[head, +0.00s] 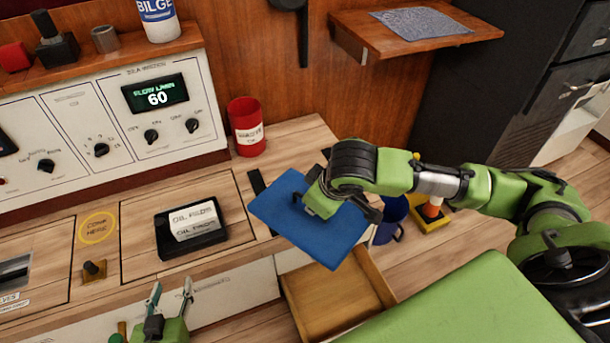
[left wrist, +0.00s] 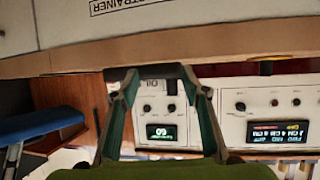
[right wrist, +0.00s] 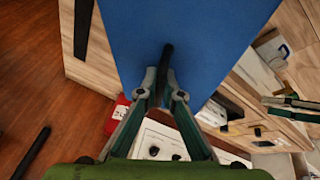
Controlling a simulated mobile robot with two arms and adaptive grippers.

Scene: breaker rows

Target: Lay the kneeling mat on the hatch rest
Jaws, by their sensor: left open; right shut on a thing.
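The blue kneeling mat (head: 290,226) hangs tilted above the right end of the wooden counter. My right gripper (head: 313,201) is shut on its black handle, which shows between the fingers in the right wrist view (right wrist: 166,62). A blue slab at the left of the left wrist view (left wrist: 40,126) looks like the same mat. Two black strips (head: 258,184) show on the counter beside the mat; they may be the hatch rest, mostly hidden under the mat. My left gripper (head: 170,296) is open and empty in front of the counter.
A red canister (head: 247,127) stands behind the mat. A black tray with a white block (head: 193,222) lies to its left. An open wooden drawer (head: 338,296) is below the mat. A wall shelf (head: 410,28) is above.

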